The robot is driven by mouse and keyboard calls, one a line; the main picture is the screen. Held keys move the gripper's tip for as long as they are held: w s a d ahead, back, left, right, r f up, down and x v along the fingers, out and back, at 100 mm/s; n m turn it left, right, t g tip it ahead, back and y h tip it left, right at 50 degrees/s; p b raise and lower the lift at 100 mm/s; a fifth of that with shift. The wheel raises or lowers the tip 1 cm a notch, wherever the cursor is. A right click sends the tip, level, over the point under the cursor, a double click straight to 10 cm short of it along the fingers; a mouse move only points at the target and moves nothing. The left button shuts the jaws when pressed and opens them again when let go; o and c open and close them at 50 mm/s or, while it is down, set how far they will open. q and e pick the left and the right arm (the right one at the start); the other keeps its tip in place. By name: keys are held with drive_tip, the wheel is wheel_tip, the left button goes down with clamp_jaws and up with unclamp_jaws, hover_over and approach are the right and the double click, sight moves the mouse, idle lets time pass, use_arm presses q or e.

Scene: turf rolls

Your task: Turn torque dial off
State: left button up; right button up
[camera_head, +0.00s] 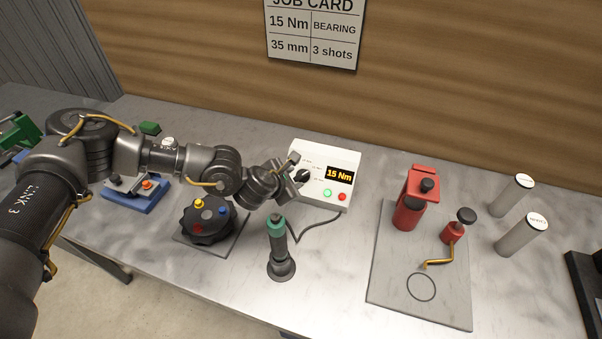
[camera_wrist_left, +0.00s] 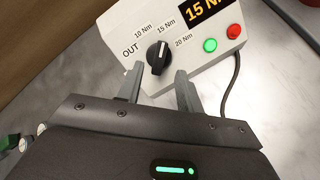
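The torque dial (camera_head: 303,175) is a black knob on the sloped front of a white control box (camera_head: 331,158). In the left wrist view the dial (camera_wrist_left: 158,57) has its white mark pointing up toward the "15 Nm" label, with "OUT", "10 Nm" and "20 Nm" around it. The box's display (camera_head: 340,174) reads 15 Nm. My left gripper (camera_head: 294,170) is at the dial. In the wrist view its fingers (camera_wrist_left: 159,76) are apart, tips just below and to either side of the knob, with nothing held. My right gripper is not in view.
A green button (camera_head: 327,193) and red button (camera_head: 342,197) sit beside the dial. A green-topped tool (camera_head: 279,245) stands in front, its cable running to the box. A black round fixture (camera_head: 207,222) is left, a grey plate (camera_head: 399,289) with red devices right.

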sight(301, 175)
use_arm(q)
drive_tip(key=shift+p+x, duration=0.75)
drive_tip(key=shift+x, duration=2.4)
drive_tip(key=shift+c, duration=0.2)
clamp_jaws()
